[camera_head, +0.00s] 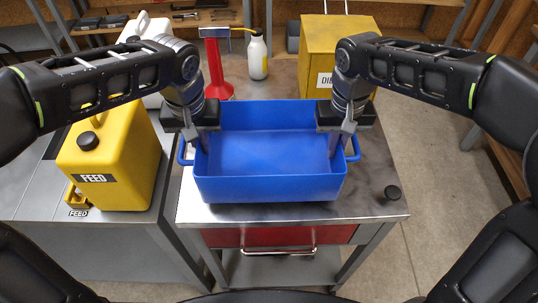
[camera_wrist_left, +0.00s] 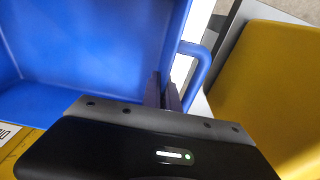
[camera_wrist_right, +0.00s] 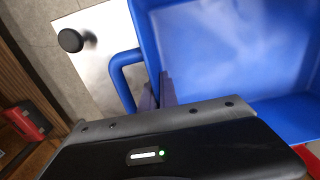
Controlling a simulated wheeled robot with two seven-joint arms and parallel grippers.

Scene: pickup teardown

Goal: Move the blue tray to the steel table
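The blue tray (camera_head: 268,187) is empty, with a loop handle on each short side. It is over the steel-topped table (camera_head: 375,207) with a red drawer; I cannot tell whether it rests on it or hangs just above. My left gripper (camera_head: 203,141) points down at the tray's left side wall. Its fingers (camera_wrist_left: 164,92) are close together on the wall beside the handle. My right gripper (camera_head: 341,142) is the same at the right side wall, its fingers (camera_wrist_right: 158,90) close together there. The fingertips are partly hidden by the wall.
A yellow FEED canister (camera_head: 122,160) stands on a grey table at left. A red stand (camera_head: 216,68), a white bottle (camera_head: 257,57) and a yellow box (camera_head: 318,42) stand behind the tray. A black knob (camera_head: 392,192) is at the table's right front.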

